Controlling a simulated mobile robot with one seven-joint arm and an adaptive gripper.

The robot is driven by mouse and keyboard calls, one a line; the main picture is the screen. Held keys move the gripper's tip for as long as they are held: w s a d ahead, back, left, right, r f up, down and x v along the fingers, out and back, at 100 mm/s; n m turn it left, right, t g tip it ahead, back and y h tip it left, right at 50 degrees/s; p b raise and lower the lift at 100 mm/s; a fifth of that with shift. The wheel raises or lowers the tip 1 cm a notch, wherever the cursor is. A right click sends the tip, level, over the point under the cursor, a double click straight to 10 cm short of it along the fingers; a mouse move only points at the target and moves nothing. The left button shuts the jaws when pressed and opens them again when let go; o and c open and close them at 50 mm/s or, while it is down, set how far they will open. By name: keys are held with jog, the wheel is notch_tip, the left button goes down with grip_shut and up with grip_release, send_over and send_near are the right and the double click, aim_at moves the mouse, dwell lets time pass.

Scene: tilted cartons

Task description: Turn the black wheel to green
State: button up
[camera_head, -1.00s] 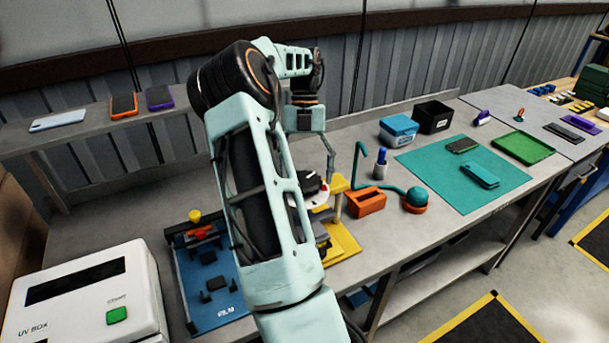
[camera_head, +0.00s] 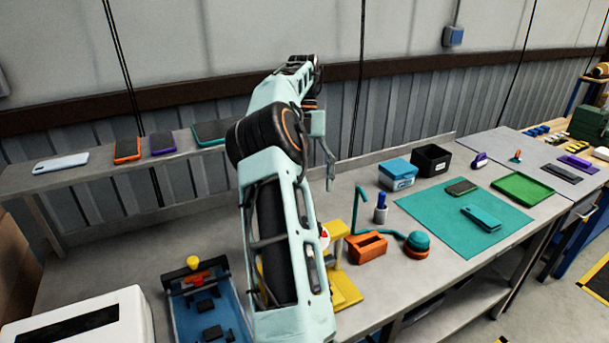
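The yellow stand (camera_head: 344,288) is on the bench, partly behind my arm. A small piece of a white and red dial (camera_head: 324,237) shows at its top, just right of my arm link. The black wheel is hidden behind my arm, so I cannot see which colour it points to. My gripper (camera_head: 329,180) hangs above the stand and apart from it. Only a thin grey finger shows from the side, so its opening cannot be told. I see nothing held in it.
An orange block (camera_head: 367,247) and a teal-topped orange round object (camera_head: 417,243) stand right of the stand. A blue tray (camera_head: 190,320) is on the left. Blue (camera_head: 398,172) and black (camera_head: 432,159) boxes stand behind. Phones line the back shelf (camera_head: 80,179).

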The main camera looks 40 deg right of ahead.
jog(key=shift+v, duration=1.1)
